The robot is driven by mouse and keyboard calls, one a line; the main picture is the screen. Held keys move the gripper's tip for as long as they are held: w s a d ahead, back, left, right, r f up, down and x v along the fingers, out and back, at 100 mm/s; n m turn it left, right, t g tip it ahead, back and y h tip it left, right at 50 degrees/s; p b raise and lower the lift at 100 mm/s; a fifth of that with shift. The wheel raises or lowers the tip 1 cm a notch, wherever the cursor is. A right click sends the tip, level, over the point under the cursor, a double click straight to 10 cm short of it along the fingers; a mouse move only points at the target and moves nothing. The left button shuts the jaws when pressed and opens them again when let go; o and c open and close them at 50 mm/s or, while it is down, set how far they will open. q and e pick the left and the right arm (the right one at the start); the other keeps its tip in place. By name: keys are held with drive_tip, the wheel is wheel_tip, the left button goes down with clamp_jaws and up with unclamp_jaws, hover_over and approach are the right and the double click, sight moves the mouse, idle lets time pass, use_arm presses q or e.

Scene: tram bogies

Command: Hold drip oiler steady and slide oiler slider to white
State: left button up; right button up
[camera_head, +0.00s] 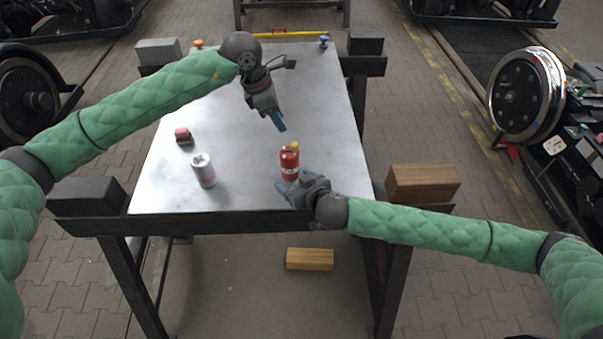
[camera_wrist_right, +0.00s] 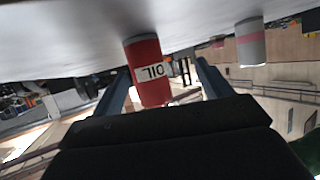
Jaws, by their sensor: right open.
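The red drip oiler (camera_head: 289,164) with a yellow top stands upright near the table's front edge, right of the middle. In the right wrist view it appears upside down as a red can marked OIL (camera_wrist_right: 146,62). My right gripper (camera_head: 292,182) is open at the oiler's near side, with the oiler showing between its two fingers in the wrist view; I cannot tell whether they touch it. My left gripper (camera_head: 280,122) is above the table, behind the oiler and apart from it; its finger gap is not clear. I cannot make out the slider.
A grey-white can (camera_head: 204,172) stands to the left, also in the right wrist view (camera_wrist_right: 250,44). A small pink-and-dark block (camera_head: 184,136) lies farther left. Orange and blue-topped items (camera_head: 324,42) sit at the far edge. The table's (camera_head: 236,150) middle is clear.

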sight(289, 164)
drive_tip(key=shift+w+d+r+t+h, duration=0.3)
drive_tip(key=shift+w+d+r, duration=0.3)
drive_tip(key=shift+d, duration=0.2)
drive_tip(key=shift+w+r, duration=0.15)
drive_tip(key=shift+r, duration=0.05)
drive_tip(key=shift+x, duration=3.75)
